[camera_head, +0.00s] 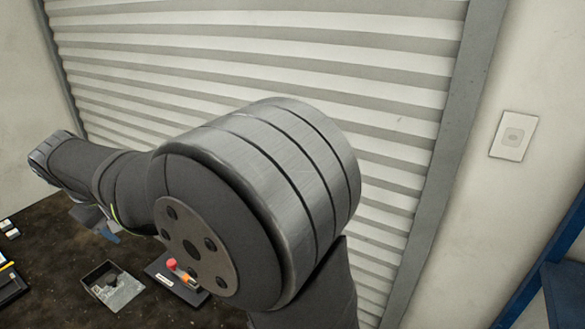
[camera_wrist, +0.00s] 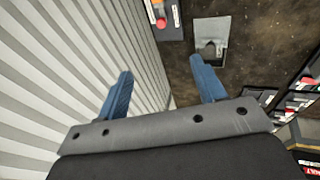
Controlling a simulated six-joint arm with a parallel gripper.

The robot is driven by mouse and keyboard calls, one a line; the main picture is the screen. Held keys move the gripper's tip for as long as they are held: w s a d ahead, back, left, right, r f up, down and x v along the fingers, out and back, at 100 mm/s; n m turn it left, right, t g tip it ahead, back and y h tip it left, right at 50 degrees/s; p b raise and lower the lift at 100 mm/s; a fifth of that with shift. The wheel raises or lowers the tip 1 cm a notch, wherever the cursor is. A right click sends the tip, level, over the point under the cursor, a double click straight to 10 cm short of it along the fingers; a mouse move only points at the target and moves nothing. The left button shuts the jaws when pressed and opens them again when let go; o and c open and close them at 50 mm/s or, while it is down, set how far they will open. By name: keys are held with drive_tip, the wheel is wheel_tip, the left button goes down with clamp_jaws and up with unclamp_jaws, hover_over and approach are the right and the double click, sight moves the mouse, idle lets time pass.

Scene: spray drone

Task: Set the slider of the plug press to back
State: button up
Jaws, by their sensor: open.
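A dark device with a red knob and an orange part (camera_head: 178,275) sits on the dark work surface, partly hidden behind my arm; it also shows at the top of the wrist view (camera_wrist: 161,23). It may be the plug press, but its label is too small to read, and I cannot tell the slider or its position. My gripper (camera_wrist: 164,84) is open and empty, its two blue fingers wide apart. In the head view my gripper (camera_head: 104,229) is left of this device, partly hidden by my arm, and apart from it.
A grey open-topped box (camera_head: 128,290) sits left of the device; the wrist view shows it too (camera_wrist: 224,28). Black trays with small parts (camera_wrist: 292,105) stand at the right of the wrist view. A ribbed white shutter (camera_head: 270,60) rises behind the work surface.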

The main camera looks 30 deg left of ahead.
drive_tip(key=shift+c, duration=1)
drive_tip(key=w+a+f+m+g+h, duration=0.2)
drive_tip(key=w+a+f+m+g, duration=0.25)
drive_tip(key=w+a+f, duration=0.55)
drive_tip(key=shift+m+t, duration=0.25)
drive_tip(key=shift+m, duration=0.3)
drive_tip(key=f, duration=0.6)
drive_tip(key=w+f, duration=0.1)
drive_tip(key=f, duration=0.5)
drive_tip(key=d+f, duration=0.1)
drive_tip(key=f, duration=0.5)
drive_tip(key=shift+w+d, duration=0.1)
drive_tip(key=shift+w, duration=0.1)
clamp_jaws()
